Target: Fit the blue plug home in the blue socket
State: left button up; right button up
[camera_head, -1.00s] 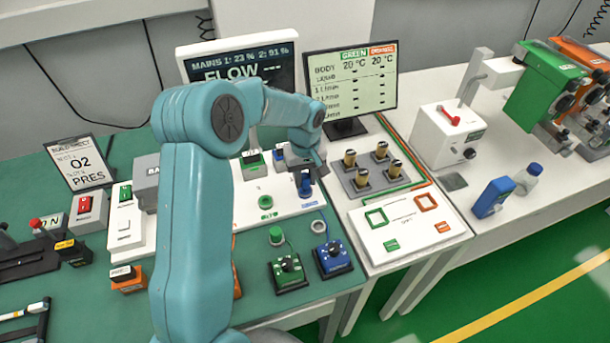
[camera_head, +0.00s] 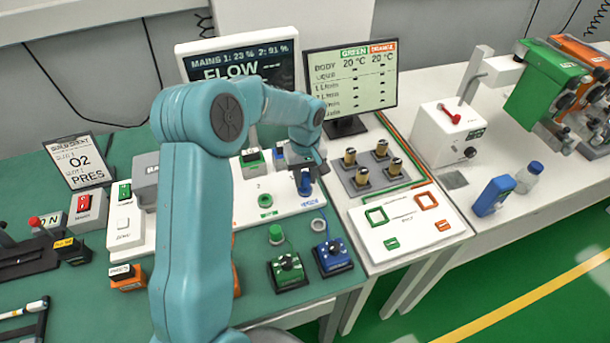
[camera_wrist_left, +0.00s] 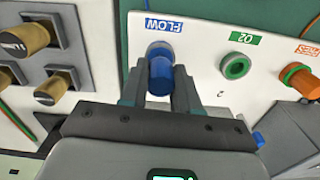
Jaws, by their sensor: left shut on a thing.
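The blue plug (camera_wrist_left: 161,75) is between the two fingers of my left gripper (camera_wrist_left: 160,92), which is shut on it. In the head view my left gripper (camera_head: 306,172) is over the white panel, with the blue plug (camera_head: 305,186) pointing down below it. In the wrist view the plug's far end is at a pale round rim beside the blue FLOW label (camera_wrist_left: 164,25). The blue socket itself is mostly hidden by the plug, so I cannot tell how deep the plug sits. My right gripper is not in view.
A green ring socket (camera_head: 265,201) is left of the plug. Several brass knobs (camera_head: 363,178) stand on a grey plate to the right. Two screens stand behind.

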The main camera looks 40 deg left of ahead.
aim_at(305, 174)
pick_arm(q)
jog(key=shift+b, duration=0.3)
dwell(0.8)
jog(key=shift+f, duration=0.15)
jog(key=shift+f+b, duration=0.35)
jog(key=shift+b, duration=0.1)
jog(key=shift+f+b, duration=0.5)
jog(key=shift+f, duration=0.1)
jog(key=o, duration=1.1)
notch_tip(305, 174, up, 16)
jog(key=shift+r, duration=0.2)
